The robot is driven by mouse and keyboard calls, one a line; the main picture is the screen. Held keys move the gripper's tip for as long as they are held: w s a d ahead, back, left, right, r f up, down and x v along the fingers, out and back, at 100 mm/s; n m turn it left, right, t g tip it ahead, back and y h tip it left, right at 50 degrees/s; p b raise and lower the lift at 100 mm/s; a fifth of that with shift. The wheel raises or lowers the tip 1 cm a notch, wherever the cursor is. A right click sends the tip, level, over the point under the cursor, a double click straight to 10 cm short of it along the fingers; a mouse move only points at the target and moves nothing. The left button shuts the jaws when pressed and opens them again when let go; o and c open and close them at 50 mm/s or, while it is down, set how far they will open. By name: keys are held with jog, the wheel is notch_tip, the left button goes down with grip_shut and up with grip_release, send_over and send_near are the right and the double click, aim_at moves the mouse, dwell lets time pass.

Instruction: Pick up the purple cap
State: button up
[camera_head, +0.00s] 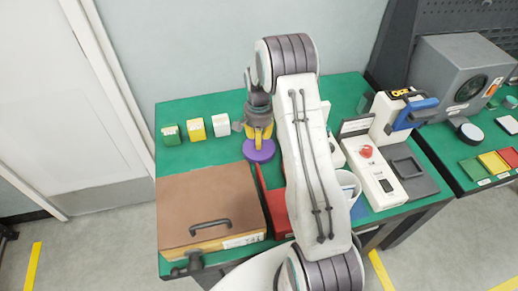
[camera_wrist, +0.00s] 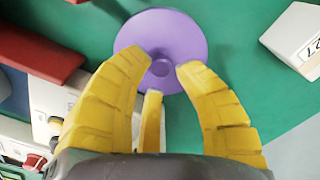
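The purple cap (camera_wrist: 180,30) is a flat round disc with a small raised knob in its middle. It lies on the green table top, and its disc also shows in the head view (camera_head: 258,153) below my gripper. My gripper (camera_wrist: 166,64) has three yellow fingers pointing down over the cap. In the wrist view the fingertips stand apart around the knob, with gaps visible beside it. I cannot tell whether any fingertip touches the disc. In the head view my gripper (camera_head: 258,142) hides the cap's upper part.
A brown box (camera_head: 195,205) with a handle lies in front of the cap, and a red part (camera_head: 272,205) stands beside it. Small green (camera_head: 171,135), yellow (camera_head: 195,129) and white (camera_head: 221,125) blocks stand to the left. A white device (camera_head: 375,175) is on the right.

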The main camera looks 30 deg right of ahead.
notch_tip(320, 180, down, 3)
jog(key=shift+d+f+b, duration=0.1)
jog(key=shift+f+b, duration=0.1)
jog(key=shift+b, duration=0.45)
jog(key=shift+c, duration=0.2)
grip_shut()
